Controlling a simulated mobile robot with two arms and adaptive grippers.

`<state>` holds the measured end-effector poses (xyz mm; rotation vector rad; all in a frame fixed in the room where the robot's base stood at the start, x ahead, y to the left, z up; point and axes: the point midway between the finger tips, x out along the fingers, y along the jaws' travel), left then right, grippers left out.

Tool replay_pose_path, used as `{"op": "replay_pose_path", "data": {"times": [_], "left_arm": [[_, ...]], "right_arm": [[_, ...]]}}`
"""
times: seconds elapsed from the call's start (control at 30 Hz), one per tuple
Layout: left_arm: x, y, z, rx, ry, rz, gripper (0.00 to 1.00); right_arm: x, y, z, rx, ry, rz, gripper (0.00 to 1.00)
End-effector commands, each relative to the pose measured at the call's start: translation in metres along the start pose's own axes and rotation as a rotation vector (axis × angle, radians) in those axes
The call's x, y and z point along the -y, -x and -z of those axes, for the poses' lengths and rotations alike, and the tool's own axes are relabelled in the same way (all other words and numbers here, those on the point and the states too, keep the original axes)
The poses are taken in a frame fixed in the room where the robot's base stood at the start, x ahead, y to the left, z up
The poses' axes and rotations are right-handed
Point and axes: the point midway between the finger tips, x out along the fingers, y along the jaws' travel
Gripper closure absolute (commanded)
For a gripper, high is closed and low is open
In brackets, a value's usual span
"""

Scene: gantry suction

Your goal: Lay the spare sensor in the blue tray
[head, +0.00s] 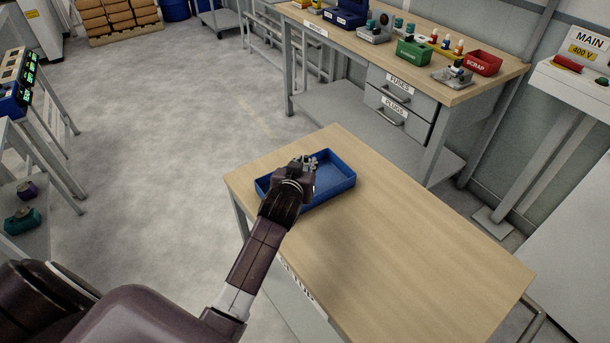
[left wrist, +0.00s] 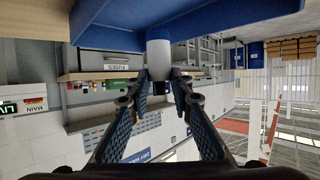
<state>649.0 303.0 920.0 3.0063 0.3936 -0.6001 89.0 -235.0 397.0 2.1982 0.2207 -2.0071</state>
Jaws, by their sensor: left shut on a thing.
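The blue tray (head: 337,176) lies on the near wooden table, at its far left corner. In the left wrist view the gripper (left wrist: 158,80) is shut on a pale grey cylinder, the sensor (left wrist: 158,56). That view is upside down, and the blue tray (left wrist: 210,22) fills its top, right by the sensor's end. I cannot tell whether the sensor touches the tray. The sensor is not clearly visible in the head view, where the gripper and arm hide part of the tray. My right gripper is not in view.
The near table (head: 420,240) is bare to the right of the tray. A workbench (head: 480,88) behind it holds a green bin (head: 413,52), a red scrap bin (head: 484,63) and several small parts. A shelf rack (head: 30,160) stands at the left.

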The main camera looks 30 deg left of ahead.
Motion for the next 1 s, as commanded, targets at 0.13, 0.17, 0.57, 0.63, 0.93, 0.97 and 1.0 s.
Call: {"op": "replay_pose_path", "data": {"times": [0.13, 0.17, 0.57, 0.63, 0.93, 0.97, 1.0], "left_arm": [[0.0, -0.005, -0.012, 0.0, -0.001, 0.001, 1.0], [0.0, -0.006, -0.016, 0.001, -0.002, 0.0, 1.0], [0.0, -0.018, -0.043, -0.003, 0.0, 0.0, 1.0], [0.0, -0.018, -0.043, -0.002, 0.0, 0.0, 1.0], [0.0, -0.019, -0.045, -0.001, 0.0, 0.0, 0.62], [0.0, -0.019, -0.045, -0.001, 0.0, 0.0, 0.62], [0.0, -0.019, -0.045, -0.001, 0.0, 0.0, 0.62]], "right_arm": [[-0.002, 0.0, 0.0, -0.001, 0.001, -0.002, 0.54], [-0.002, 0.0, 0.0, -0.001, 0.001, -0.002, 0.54], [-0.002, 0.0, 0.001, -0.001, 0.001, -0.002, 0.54], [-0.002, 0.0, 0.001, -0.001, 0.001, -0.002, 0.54], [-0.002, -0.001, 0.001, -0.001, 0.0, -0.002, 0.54], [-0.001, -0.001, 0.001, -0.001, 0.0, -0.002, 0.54], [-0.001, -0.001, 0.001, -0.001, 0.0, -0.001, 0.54]]}}
